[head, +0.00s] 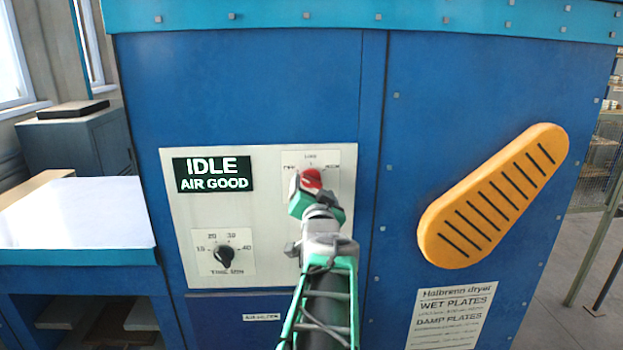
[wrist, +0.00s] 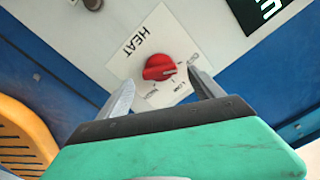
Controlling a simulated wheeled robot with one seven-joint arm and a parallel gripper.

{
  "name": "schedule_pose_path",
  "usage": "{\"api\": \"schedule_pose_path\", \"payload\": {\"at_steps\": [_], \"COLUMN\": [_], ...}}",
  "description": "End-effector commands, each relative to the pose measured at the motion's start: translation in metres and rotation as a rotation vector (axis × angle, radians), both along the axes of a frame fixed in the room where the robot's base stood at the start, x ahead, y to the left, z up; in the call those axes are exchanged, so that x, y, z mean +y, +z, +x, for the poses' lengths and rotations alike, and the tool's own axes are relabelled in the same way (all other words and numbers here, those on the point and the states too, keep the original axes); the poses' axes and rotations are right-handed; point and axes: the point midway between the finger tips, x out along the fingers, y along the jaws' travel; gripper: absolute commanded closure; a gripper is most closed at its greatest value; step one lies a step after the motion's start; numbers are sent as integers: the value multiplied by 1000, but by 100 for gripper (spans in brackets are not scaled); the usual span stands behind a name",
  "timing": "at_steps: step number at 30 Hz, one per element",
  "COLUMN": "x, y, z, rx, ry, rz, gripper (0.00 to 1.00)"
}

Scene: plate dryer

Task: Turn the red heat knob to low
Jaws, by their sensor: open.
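The red heat knob (wrist: 160,67) sits on a white plate marked HEAT, and its narrow end points right in the wrist view. The small setting labels around it are too blurred to read surely, so I cannot tell its setting. My gripper (wrist: 158,82) is open, with one finger on the left of the knob and one on the right. Both fingers look clear of it, though how deep they reach is hard to judge. In the head view the knob (head: 311,179) is partly hidden behind my gripper (head: 304,188).
A display (head: 213,174) reads IDLE, AIR GOOD. A black time knob (head: 223,257) sits lower left on the same panel (head: 180,215). A large orange slotted handle (head: 494,196) stands out on the right. A white-topped bench (head: 70,215) adjoins on the left.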

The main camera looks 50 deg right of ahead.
Motion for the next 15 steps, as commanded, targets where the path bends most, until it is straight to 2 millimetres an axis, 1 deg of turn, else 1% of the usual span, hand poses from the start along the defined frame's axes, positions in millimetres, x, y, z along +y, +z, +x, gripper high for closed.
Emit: {"api": "schedule_pose_path", "payload": {"at_steps": [1,3,6,10,15], "x": [-8,-18,-29,-35,-35], "y": [2,1,2,0,0], "z": [7,16,26,31,31], "rx": [3,4,3,3,3], "ry": [0,1,1,0,0], "rz": [3,5,2,0,0], "gripper": [24,24,24,24,24]}}
